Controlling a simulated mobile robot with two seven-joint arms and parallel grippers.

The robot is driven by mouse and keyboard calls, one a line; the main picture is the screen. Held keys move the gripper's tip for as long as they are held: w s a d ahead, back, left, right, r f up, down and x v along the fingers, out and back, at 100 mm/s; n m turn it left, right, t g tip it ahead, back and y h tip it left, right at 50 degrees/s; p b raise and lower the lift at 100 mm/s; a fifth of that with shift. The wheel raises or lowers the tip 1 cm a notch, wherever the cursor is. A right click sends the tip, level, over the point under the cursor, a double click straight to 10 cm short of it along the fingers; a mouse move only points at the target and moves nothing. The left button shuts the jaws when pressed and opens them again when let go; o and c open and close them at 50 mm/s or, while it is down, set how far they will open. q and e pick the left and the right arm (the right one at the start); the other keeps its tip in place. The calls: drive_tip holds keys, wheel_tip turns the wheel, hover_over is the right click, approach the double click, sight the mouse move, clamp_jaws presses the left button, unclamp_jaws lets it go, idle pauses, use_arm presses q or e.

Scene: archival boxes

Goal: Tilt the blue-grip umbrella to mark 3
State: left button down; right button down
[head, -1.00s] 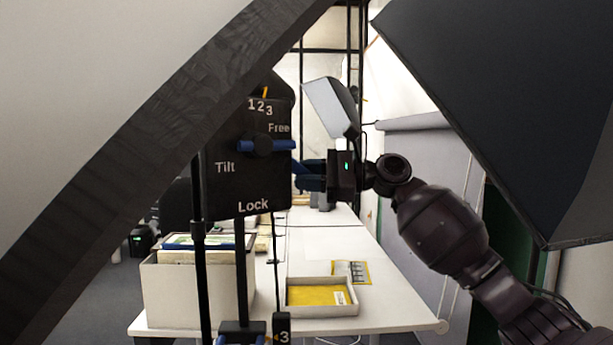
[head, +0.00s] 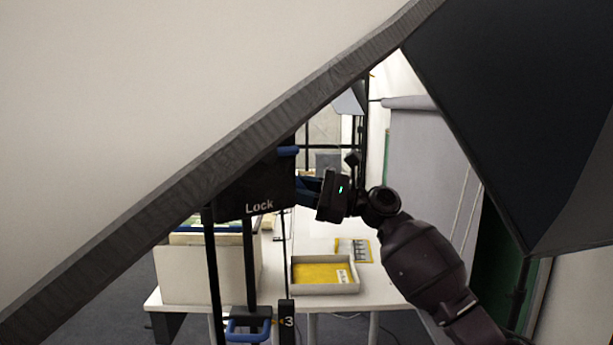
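A large pale umbrella panel with a dark rim (head: 255,137) fills the upper left, slanting up to the right. It covers most of the black tilt head (head: 245,203), leaving "Lock" readable. The 1-2-3 scale, its pointer and "Free" are hidden. The end of a blue lever (head: 288,151) shows just below the rim. My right gripper (head: 307,190) points left at the tilt head's right side, below the lever end. Its fingertips are partly hidden, and I cannot tell whether they touch or grip anything. My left gripper is not in view.
A dark softbox (head: 500,110) hangs at upper right. A white table (head: 375,292) holds a box of folders (head: 195,275) and a shallow tray with yellow contents (head: 322,273). Below are a blue stand handle (head: 248,329) and a block marked 3 (head: 288,322).

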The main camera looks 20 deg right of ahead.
drive_tip(key=shift+a+f, duration=0.1)
drive_tip(key=shift+f, duration=0.05)
drive_tip(key=c, duration=1)
unclamp_jaws()
drive_tip(key=shift+o, duration=0.4)
drive_tip(key=b+v, duration=0.1)
drive_tip(key=v, duration=0.9)
drive_tip(key=shift+s+d+b, duration=0.15)
drive_tip(key=shift+d+b, duration=0.15)
drive_tip(key=shift+d, duration=0.05)
drive_tip(key=shift+f, duration=0.1)
